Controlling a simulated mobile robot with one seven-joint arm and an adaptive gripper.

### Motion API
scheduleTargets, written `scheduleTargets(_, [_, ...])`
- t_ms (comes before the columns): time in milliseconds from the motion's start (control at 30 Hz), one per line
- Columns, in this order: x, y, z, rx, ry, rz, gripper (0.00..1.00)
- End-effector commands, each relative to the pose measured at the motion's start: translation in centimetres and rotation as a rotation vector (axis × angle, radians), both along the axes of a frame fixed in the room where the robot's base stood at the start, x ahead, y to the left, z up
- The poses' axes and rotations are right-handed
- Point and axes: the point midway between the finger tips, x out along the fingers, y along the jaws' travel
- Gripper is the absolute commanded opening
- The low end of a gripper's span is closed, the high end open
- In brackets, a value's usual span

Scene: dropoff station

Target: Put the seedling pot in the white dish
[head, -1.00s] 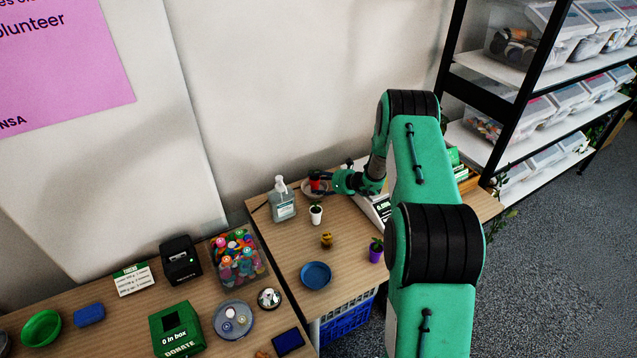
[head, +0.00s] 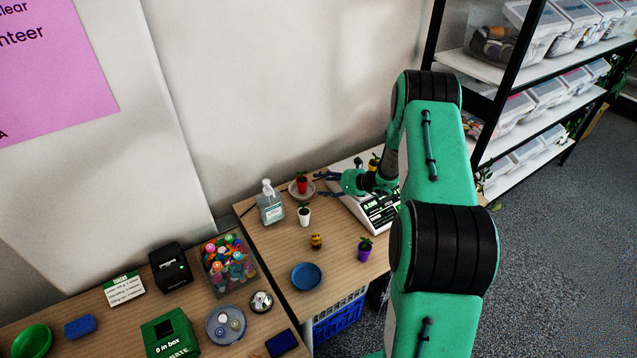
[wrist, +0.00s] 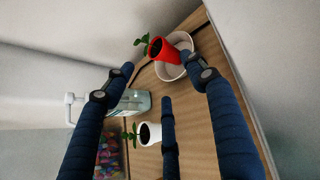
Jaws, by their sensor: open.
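A red pot (head: 302,186) with a small green seedling stands in the white dish (head: 291,189) at the back of the table. In the wrist view the red pot (wrist: 165,52) is seen with its base inside the rim of the white dish (wrist: 185,73). My gripper (head: 322,183) is to the right of the dish, open and empty, with a gap between its fingertips and the pot. In the wrist view my spread fingers (wrist: 160,78) hold nothing. A white pot (head: 304,216) with a seedling stands on the table in front of the dish.
A sanitizer bottle (head: 271,205) stands left of the dish. A scale (head: 379,212) is on the right, with a yellow pot (head: 374,163) behind my gripper. A purple potted plant (head: 365,250), a small yellow-brown object (head: 316,241) and a blue dish (head: 307,276) are nearer the front.

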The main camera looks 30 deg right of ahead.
Motion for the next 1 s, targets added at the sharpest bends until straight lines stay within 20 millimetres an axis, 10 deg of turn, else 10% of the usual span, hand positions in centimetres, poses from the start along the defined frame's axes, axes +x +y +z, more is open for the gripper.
scheduleTargets(767, [-0.6, -0.2, 0.4, -0.002, -0.001, 0.002, 0.56])
scheduleTargets(1000, [-0.3, 1.9, 3.2, -0.054, -0.018, 0.077, 0.56])
